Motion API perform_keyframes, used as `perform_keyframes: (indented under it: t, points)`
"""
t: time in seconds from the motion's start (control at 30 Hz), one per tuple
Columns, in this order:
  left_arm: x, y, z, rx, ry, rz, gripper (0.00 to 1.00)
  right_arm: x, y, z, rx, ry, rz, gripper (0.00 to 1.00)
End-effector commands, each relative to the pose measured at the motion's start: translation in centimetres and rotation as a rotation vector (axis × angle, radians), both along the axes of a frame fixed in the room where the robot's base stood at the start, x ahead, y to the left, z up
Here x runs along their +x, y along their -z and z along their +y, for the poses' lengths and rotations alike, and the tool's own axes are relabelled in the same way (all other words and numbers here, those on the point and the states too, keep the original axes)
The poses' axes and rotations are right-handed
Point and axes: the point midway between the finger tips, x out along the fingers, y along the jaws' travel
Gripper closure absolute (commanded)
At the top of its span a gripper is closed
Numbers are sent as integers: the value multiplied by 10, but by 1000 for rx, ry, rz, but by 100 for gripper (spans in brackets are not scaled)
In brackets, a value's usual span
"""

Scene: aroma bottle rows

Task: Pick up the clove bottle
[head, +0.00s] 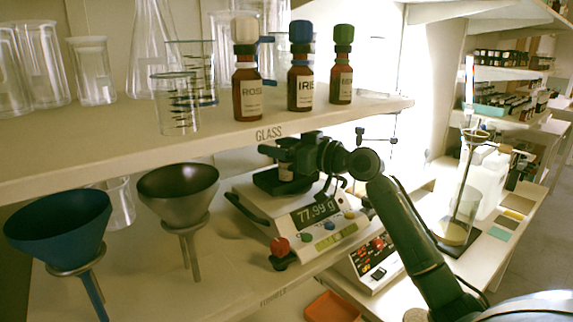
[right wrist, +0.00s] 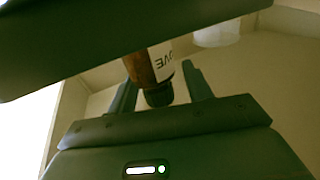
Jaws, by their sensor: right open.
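The clove bottle (right wrist: 145,65) is brown with a dark cap and a white label whose end "OVE" shows in the right wrist view. In the head view a small part of the bottle (head: 286,173) shows on the balance's dark pan, mostly hidden behind my gripper. My right gripper (head: 290,155) is over the balance. In the right wrist view its two fingers stand apart, one on each side of the bottle's cap end, with gaps showing. I cannot tell whether either finger touches it. My left gripper is not in view.
The balance (head: 322,213) reads about 77.99 g. Rose (head: 247,95), iris (head: 300,90) and a green-capped bottle (head: 342,85) stand on the shelf (head: 300,121) close above my gripper. Funnels (head: 178,184) are at the left. A second device (head: 374,265) sits under my forearm.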

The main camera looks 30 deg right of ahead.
Motion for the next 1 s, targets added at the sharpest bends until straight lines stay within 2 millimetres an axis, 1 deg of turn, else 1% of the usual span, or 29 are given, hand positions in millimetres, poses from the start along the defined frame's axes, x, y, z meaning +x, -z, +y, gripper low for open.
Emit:
perform_keyframes:
  t: [0.07, 0.1, 0.4, 0.7, 1.0]
  points:
    - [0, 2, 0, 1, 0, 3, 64, 0, 0, 0, 0, 0, 0, 50]
    - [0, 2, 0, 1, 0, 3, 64, 0, 1, 0, 0, 0, 0, 51]
    - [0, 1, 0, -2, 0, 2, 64, -1, 0, 0, 0, 0, 1, 76]
    - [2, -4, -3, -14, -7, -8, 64, -1, 0, -1, 0, 0, 0, 100]
    - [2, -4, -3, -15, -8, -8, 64, -1, -2, -1, -1, 0, 0, 100]
